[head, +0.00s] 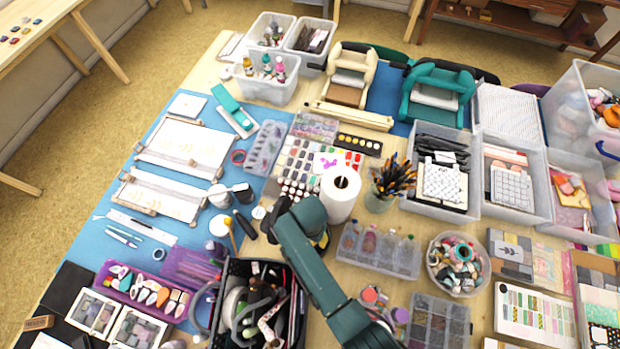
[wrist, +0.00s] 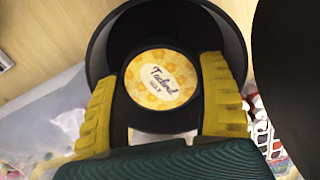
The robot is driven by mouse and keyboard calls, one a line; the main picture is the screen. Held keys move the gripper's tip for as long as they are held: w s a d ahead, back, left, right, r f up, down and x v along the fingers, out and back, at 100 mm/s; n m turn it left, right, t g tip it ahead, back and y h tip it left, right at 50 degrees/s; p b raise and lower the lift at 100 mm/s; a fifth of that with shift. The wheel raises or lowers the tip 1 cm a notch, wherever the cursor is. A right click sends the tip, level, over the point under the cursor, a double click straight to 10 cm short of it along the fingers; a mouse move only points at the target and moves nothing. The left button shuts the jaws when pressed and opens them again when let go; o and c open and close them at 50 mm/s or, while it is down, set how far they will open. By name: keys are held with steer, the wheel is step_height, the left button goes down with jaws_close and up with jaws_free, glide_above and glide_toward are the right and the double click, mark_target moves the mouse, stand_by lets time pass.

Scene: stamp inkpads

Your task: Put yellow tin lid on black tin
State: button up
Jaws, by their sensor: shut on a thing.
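In the wrist view, the yellow tin lid (wrist: 162,79), a round yellow patterned disc with dark lettering on a pale centre, sits between the two yellow fingers of my gripper (wrist: 160,75). The fingers are shut on it. The black tin (wrist: 112,42) shows as a wide dark round rim and wall around and behind the lid. I cannot tell whether lid and tin touch. In the head view, my gripper (head: 292,220) is low over the table beside the paper roll; the lid and tin are hidden or too small to make out.
A white paper roll (head: 341,195) stands close to the right of my gripper. A dark bin of tools (head: 262,305) is in front. A cup of pencils (head: 385,190) and a clear bottle tray (head: 378,250) stand to the right. The blue mat (head: 95,240) lies left.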

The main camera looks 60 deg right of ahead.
steer(key=shift+f+b, duration=0.45)
steer(key=shift+f, duration=0.3)
steer(key=o, duration=0.9)
step_height(320, 180, up, 12)
steer(key=shift+w+r, duration=0.1)
steer(key=shift+w, duration=0.05)
stand_by(0.3)
